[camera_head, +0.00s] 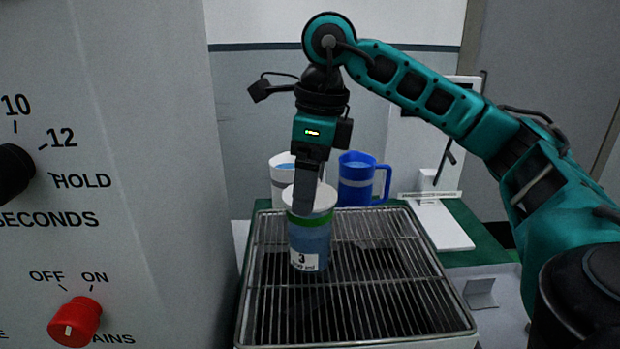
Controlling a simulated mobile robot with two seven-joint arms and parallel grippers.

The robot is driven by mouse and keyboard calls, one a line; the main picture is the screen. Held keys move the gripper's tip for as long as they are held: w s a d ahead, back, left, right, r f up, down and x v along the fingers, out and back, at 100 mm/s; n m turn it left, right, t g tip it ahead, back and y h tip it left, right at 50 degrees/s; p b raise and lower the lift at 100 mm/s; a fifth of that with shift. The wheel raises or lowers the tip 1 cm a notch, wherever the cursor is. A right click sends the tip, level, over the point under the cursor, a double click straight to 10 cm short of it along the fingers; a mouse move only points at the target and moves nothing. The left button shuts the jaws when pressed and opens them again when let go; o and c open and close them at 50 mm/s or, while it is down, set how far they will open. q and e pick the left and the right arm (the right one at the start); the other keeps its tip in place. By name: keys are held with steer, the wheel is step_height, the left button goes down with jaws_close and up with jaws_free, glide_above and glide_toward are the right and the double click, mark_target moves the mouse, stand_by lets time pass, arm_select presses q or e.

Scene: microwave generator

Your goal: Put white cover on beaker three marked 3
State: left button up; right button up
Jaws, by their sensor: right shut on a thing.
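Beaker three (312,245), blue with a green band and a white label with a "3", stands upright on the wire rack. The white cover (324,197) is at the top of this beaker, over its mouth. My right gripper (304,200) points straight down from above and is shut on the white cover, one finger showing in front of it. The gripper hides part of the cover, and I cannot tell whether the cover is fully seated on the rim. My left gripper is not in view.
A white beaker (281,172) and a blue jug-like beaker with a handle (356,182) stand behind. The wire rack (400,290) is otherwise clear. A large grey panel with a red knob (75,321) fills the left side. A white stand (442,222) is at the right.

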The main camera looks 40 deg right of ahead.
steer(key=shift+f+b, duration=0.35)
steer(key=shift+f, duration=0.15)
steer(key=o, duration=0.9)
steer(key=shift+c, duration=0.2)
steer(key=shift+r+p, duration=2.25)
steer(key=shift+r, duration=0.25)
steer(key=shift+r+p, duration=0.35)
steer(key=shift+r, duration=0.7)
